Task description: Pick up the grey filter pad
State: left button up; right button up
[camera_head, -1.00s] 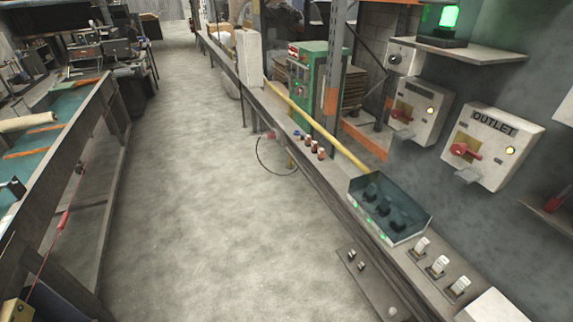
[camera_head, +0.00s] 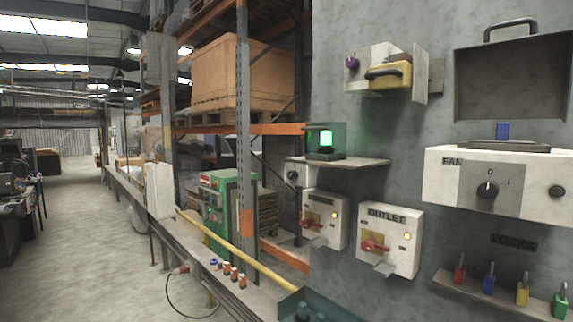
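Neither of my grippers is in view. I cannot tell for certain which thing is the grey filter pad. A dark grey rectangular panel with a handle on top (camera_head: 512,85) is at the upper right against the wall, cut by the frame edge. A white housing with a purple knob (camera_head: 352,63) and a yellow handled part (camera_head: 390,75) is on the wall to the left.
A shelf with a green lit lamp (camera_head: 325,140) sticks out from the wall. Below are the OUTLET box (camera_head: 385,240) and another red-handled switch box (camera_head: 323,218). The floor (camera_head: 85,250) at left is open.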

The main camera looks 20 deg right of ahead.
aim_at(503, 131)
jog(key=z, duration=0.45)
jog(key=k+z, duration=0.1)
jog(key=z, duration=0.35)
jog(key=l+z, duration=0.1)
jog(key=z, duration=0.3)
jog(key=k+l+z, duration=0.1)
jog(key=z, duration=0.35)
